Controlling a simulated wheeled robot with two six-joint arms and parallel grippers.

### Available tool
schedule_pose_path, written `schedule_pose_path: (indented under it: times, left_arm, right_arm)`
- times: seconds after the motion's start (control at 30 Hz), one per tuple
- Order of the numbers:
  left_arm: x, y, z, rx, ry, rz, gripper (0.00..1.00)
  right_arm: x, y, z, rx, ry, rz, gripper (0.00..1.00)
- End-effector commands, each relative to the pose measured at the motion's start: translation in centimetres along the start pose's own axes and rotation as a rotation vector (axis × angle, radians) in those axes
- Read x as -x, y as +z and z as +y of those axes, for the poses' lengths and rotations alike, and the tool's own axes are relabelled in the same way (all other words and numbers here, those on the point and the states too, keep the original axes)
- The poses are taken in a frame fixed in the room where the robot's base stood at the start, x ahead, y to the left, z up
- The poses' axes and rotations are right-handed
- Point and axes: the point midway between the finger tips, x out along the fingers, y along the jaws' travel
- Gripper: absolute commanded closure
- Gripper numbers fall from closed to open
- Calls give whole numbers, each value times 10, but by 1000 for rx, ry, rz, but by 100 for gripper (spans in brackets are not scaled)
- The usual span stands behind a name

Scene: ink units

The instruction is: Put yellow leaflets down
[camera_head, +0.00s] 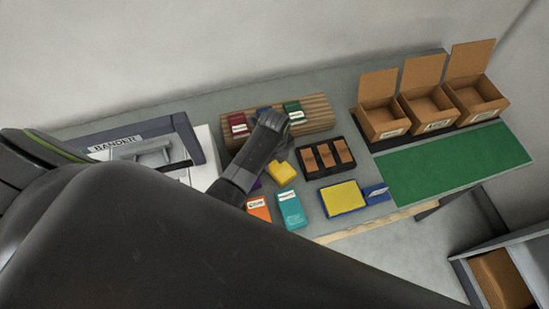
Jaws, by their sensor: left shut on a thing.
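My left gripper (284,119) is over the wooden rack (318,106), between a blue item and a green item. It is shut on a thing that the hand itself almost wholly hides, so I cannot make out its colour. I cannot tell whether that thing touches the rack. A small yellow block (282,174) lies on the grey table just below the hand, apart from the fingers. A yellow pad (343,198) sits in a blue frame further right. My right gripper is not in view.
The rack also holds a red item (238,124) and a green item (293,112). Orange (258,208) and teal (291,209) boxes lie in front. A black tray (310,164) holds brown blocks. Open cartons (425,108) stand behind a clear green mat (455,165). A labelled machine (140,148) stands left.

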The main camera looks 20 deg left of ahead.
Motion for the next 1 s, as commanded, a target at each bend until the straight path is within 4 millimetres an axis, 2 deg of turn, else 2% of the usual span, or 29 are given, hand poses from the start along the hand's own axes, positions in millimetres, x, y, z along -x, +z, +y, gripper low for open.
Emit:
schedule_pose_path:
  times: [0.27,0.3,0.43,0.77,1.0]
  left_arm:
    - [-2,0,0,0,-1,0,72]
    - [-2,0,0,0,-1,0,42]
    - [-2,0,0,0,-1,0,25]
    - [0,0,0,0,-1,0,24]
    - [20,0,-1,-1,-5,-1,24]
  right_arm:
    - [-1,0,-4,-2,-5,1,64]
    - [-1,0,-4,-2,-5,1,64]
    - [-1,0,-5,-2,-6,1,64]
    - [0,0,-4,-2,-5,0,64]
    - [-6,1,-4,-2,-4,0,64]
